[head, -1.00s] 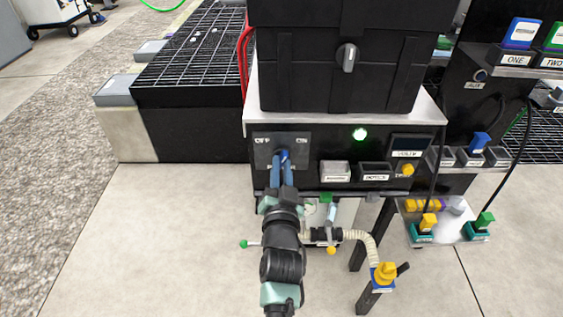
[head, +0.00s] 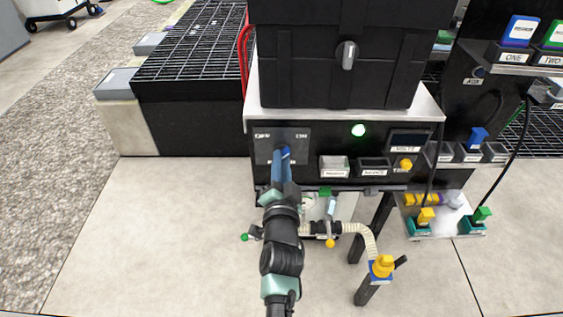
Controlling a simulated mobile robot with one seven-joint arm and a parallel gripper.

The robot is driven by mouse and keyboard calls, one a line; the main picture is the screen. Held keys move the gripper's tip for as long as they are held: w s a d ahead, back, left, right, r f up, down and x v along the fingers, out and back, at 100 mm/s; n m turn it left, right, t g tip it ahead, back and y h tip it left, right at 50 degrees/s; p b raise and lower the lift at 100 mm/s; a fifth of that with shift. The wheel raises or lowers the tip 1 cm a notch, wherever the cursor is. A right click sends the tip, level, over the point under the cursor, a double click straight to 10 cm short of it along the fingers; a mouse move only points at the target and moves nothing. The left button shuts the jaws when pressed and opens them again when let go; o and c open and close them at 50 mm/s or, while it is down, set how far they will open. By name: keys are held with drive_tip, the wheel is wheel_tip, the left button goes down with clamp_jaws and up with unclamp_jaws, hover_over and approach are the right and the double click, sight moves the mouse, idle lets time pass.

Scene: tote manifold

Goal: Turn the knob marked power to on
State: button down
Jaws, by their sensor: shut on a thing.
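The power knob (head: 286,153) is a blue knob on a dark plate with OFF printed at its upper left and ON at its upper right, on the front of the black panel. Its pointer appears to lean toward the ON side. My gripper (head: 281,160) reaches up from below with its blue fingers closed around the knob. The fingers hide much of the knob and the label under it.
A large black case (head: 335,75) stands on the panel's top. Right of the knob are label holders (head: 334,168), a VOLTS display (head: 408,140) and a yellow knob (head: 406,164). A hose (head: 362,238) with a yellow fitting (head: 383,266) is below. The floor at left is clear.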

drive_tip(key=c, duration=0.8)
unclamp_jaws()
drive_tip(key=shift+s, duration=0.15)
drive_tip(key=s+p, duration=0.7)
drive_tip(key=s, duration=0.5)
drive_tip(key=shift+s, duration=0.35)
